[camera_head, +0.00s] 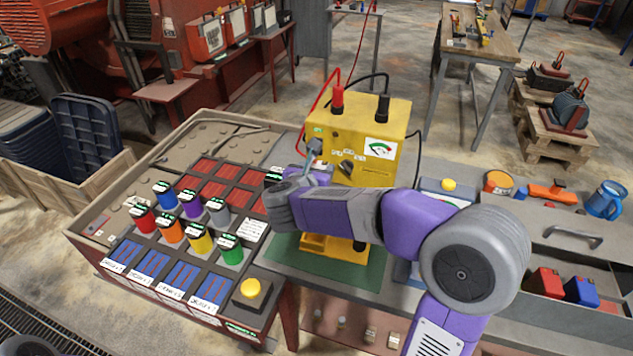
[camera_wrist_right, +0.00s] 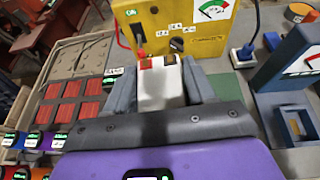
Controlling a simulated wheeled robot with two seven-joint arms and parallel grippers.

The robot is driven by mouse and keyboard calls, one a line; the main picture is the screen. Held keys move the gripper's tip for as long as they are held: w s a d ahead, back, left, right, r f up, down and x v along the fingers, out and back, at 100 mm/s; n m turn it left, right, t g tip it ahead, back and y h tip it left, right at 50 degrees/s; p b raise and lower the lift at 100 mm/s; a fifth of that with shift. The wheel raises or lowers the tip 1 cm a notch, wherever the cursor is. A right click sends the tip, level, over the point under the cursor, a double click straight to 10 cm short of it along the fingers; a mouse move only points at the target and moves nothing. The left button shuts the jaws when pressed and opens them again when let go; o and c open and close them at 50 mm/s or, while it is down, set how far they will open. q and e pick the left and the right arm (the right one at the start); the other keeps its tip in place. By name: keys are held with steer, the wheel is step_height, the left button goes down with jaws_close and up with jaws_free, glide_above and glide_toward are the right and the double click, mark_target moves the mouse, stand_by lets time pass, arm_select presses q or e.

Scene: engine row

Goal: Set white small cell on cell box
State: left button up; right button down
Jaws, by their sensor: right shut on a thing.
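A white small cell (camera_wrist_right: 160,88) with red and dark patches at its far end sits between the grey fingers of my right gripper (camera_wrist_right: 162,90) in the wrist view. The gripper is shut on it. A yellow box (camera_head: 365,135) with a dial, a knob and red and black plugs stands just beyond; it also shows in the wrist view (camera_wrist_right: 190,25). I cannot tell whether the cell touches it. In the head view my right gripper (camera_head: 308,176) is in front of the yellow box's left side, and my arm hides the cell. My left gripper is not in view.
Left of the yellow box is a panel (camera_head: 195,128) with red tiles and several coloured cylinders (camera_head: 190,195). A green mat (camera_head: 350,278) lies under the box.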

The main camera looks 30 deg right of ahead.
step_height(320, 180, up, 2)
steer(key=w+a+f+n+t+y, duration=0.4)
steer(key=a+f+n+y, duration=0.5)
steer(key=a+f, duration=0.4)
steer(key=shift+w+f+y, duration=0.2)
steer(key=shift+f+y, duration=0.2)
steer(key=shift+f, duration=0.2)
